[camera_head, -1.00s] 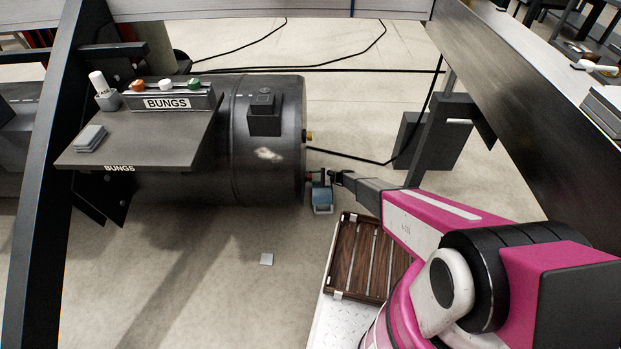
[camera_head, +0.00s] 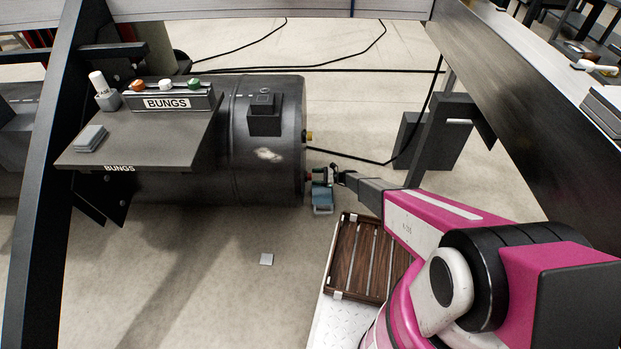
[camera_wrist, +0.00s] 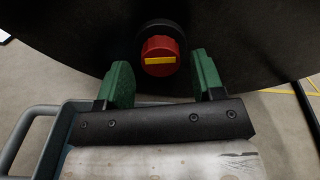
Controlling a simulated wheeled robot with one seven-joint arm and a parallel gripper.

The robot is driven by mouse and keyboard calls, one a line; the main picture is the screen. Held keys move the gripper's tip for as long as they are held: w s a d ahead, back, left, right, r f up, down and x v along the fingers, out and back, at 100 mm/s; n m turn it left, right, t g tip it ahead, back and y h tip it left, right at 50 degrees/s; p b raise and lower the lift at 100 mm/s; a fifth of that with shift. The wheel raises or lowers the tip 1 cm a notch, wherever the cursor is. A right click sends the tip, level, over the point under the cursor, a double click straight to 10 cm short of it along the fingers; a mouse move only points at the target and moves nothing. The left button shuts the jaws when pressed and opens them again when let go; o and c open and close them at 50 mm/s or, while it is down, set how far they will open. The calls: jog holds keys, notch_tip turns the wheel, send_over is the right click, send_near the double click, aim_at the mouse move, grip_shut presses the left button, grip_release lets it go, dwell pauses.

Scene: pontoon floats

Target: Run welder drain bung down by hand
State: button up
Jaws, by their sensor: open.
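The red drain bung (camera_wrist: 159,56) with a yellow bar sits in a dark round fitting on the float's end face in the wrist view. The yellow bar lies about level. My gripper (camera_wrist: 160,82) is open, its two green fingers left and right of the bung and a little below it, with clear gaps on both sides. In the head view the bung (camera_head: 308,176) is a small red spot low on the end of the black float (camera_head: 270,125), and my gripper (camera_head: 318,175) is close by it, small and hard to make out.
A blue-grey tray (camera_head: 322,200) is below my gripper. A shelf marked BUNGS (camera_head: 150,140) holds several coloured bungs, a white-capped grease pot (camera_head: 105,95) and grey pads (camera_head: 90,138). A slatted wooden mat (camera_head: 365,255) lies in front. A black cable (camera_head: 350,157) runs behind.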

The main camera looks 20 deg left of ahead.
jog(key=shift+v, duration=2.2)
